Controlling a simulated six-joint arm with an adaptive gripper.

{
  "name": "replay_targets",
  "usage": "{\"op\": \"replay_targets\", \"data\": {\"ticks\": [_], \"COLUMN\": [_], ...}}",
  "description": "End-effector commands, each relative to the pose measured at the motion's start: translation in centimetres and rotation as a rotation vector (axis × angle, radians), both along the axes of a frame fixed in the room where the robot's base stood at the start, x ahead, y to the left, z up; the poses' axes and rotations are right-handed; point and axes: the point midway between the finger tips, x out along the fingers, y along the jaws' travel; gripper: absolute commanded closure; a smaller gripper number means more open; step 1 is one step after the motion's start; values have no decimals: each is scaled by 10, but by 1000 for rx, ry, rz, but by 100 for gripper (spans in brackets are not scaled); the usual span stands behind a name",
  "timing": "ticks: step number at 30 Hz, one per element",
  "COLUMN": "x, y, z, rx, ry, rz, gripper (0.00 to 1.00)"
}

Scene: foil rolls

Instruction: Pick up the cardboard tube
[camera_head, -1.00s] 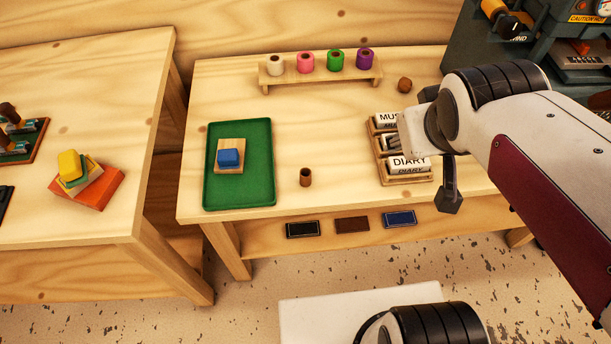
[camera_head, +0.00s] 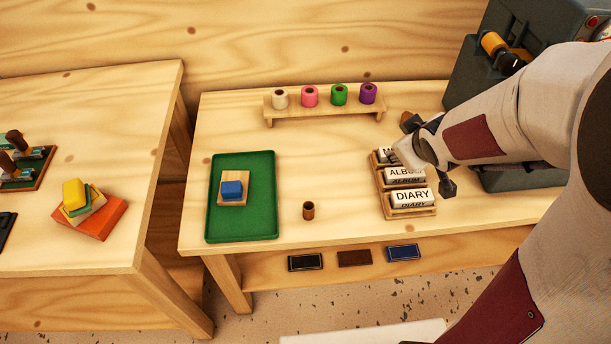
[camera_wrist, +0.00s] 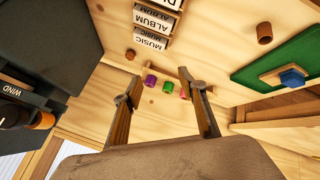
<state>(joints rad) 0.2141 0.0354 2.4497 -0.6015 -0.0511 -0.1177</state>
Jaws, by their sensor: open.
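A small brown cardboard tube (camera_head: 308,210) stands upright on the table, right of the green tray; its hollow top shows. It also appears in the wrist view (camera_wrist: 264,33), at the upper right. A second small brown piece (camera_head: 407,118) is near the table's back right, partly hidden by my gripper; it shows in the wrist view (camera_wrist: 130,54), and I cannot tell what it is. My gripper (camera_head: 425,152) is above the label rack's right side, apart from the tube. In the wrist view its fingers (camera_wrist: 160,76) are spread, with nothing held between them.
The label rack (camera_head: 408,213) holds white labels such as DIARY and ALBUM. A wooden stand (camera_head: 325,114) with white, pink, green and purple rolls is at the back. The green tray (camera_head: 262,225) holds a blue block on wood. A dark machine (camera_head: 475,75) stands at back right.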

Motion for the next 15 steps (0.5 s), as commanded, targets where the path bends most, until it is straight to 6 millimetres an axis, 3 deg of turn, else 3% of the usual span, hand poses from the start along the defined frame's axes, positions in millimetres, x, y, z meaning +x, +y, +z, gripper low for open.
{"op": "replay_targets", "data": {"ticks": [15], "x": [32], "y": [23], "z": [-85], "rx": [61], "ry": [-14], "rz": [256], "gripper": [59]}}
